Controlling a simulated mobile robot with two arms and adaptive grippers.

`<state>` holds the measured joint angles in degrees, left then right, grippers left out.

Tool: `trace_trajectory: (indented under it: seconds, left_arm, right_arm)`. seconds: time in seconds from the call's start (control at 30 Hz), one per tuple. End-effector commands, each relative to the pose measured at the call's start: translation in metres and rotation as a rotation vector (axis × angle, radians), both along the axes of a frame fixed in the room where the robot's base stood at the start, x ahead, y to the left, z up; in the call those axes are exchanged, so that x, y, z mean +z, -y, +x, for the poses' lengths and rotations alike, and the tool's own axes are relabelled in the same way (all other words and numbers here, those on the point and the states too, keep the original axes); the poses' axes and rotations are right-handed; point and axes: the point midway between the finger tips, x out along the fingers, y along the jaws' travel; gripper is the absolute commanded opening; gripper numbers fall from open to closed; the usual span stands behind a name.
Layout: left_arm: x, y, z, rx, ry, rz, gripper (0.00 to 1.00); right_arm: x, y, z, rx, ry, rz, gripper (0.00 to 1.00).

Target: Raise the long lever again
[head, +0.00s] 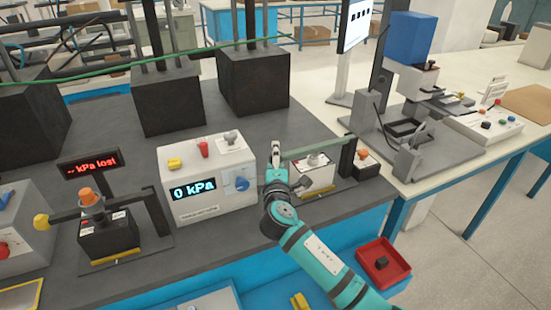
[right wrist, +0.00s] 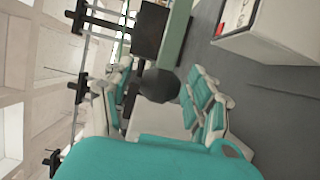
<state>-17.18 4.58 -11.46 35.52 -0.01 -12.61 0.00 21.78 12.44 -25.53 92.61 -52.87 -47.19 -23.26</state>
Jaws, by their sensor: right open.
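The long lever (head: 318,147) is a grey-green bar, running from a dark post (head: 347,158) at its right leftward to my right gripper (head: 276,152) in the head view. It looks near level there. In the right wrist view the lever (right wrist: 175,38) ends in a dark round knob (right wrist: 160,85). My right gripper (right wrist: 160,100) is open, with fingers on both sides of the knob. I cannot tell whether they touch it. The gripper hides the knob in the head view. My left gripper is not in view.
A white box (head: 208,182) reading "0 kPa" stands just left of my right gripper. Further left are a yellow-knobbed lever (head: 65,215) and a red sign (head: 90,160) reading "kPa lost". Black blocks (head: 253,82) stand behind. A red tray (head: 384,265) is at the lower right.

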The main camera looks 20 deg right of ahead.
Motion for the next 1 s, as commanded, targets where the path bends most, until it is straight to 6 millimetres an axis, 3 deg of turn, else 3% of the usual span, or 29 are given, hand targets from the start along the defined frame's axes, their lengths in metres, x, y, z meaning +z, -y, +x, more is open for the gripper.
trace_trajectory:
  seconds: [0.17, 0.6, 1.0]
  left_arm:
    - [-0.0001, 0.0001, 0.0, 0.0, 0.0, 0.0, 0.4]
    - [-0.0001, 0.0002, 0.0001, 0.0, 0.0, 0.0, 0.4]
    - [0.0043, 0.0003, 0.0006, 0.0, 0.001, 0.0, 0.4]
  right_arm:
    - [-0.0002, -0.0001, -0.0002, 0.0, 0.0, 0.0, 0.55]
    - [-0.0006, -0.0004, -0.0005, 0.0, -0.001, -0.001, 0.0]
    - [0.0049, -0.0007, 0.0029, 0.0, -0.002, 0.015, 0.0]
